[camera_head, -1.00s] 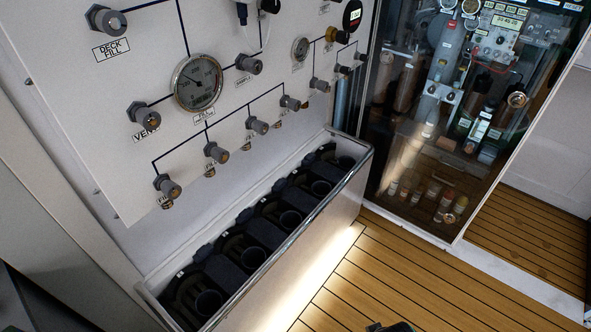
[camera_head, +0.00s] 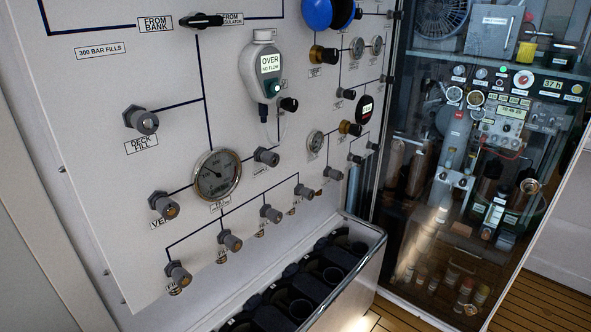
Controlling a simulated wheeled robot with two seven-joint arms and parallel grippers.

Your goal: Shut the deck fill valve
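The deck fill valve (camera_head: 142,120) is a grey knob at the upper left of the white panel (camera_head: 95,170) in the head view. Its label, DECK FILL (camera_head: 142,142), sits just below it. A dark line runs from it to the vertical line on the panel. Whether the valve is open or shut cannot be told from its look. Nothing touches it. Neither of my grippers shows in the head view.
A round gauge (camera_head: 217,174) and the VENT knob (camera_head: 164,205) lie below the valve. A lit flow meter reading OVER (camera_head: 268,66) is to its right. A rack of dark holders (camera_head: 300,300) stands under the panel. A glass-fronted cabinet (camera_head: 470,170) stands at right.

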